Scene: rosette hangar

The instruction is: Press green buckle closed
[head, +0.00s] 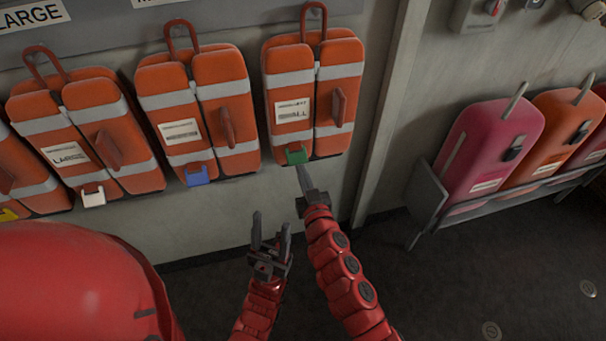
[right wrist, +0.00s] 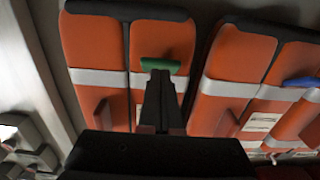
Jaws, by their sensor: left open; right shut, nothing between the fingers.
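The green buckle (head: 296,156) is at the lower edge of the rightmost hanging orange life vest (head: 340,88), below its small label. In the right wrist view the green buckle (right wrist: 160,65) lies right at the fingertips. My right gripper (head: 301,172) is shut and empty, its tips pointing up at the buckle, touching it or very close. The right wrist view shows the shut fingers (right wrist: 160,80) covering part of the vest below the buckle. My left gripper (head: 270,232) is open and empty, lower and to the left, apart from the vests. Whether the buckle is latched cannot be told.
Other orange vests hang to the left, with a blue buckle (head: 197,176) and a white buckle (head: 93,196). A wall post (head: 385,110) stands right of the green-buckled vest. Pink and orange cases (head: 490,145) sit in a rack (head: 430,200) further right. Floor below is clear.

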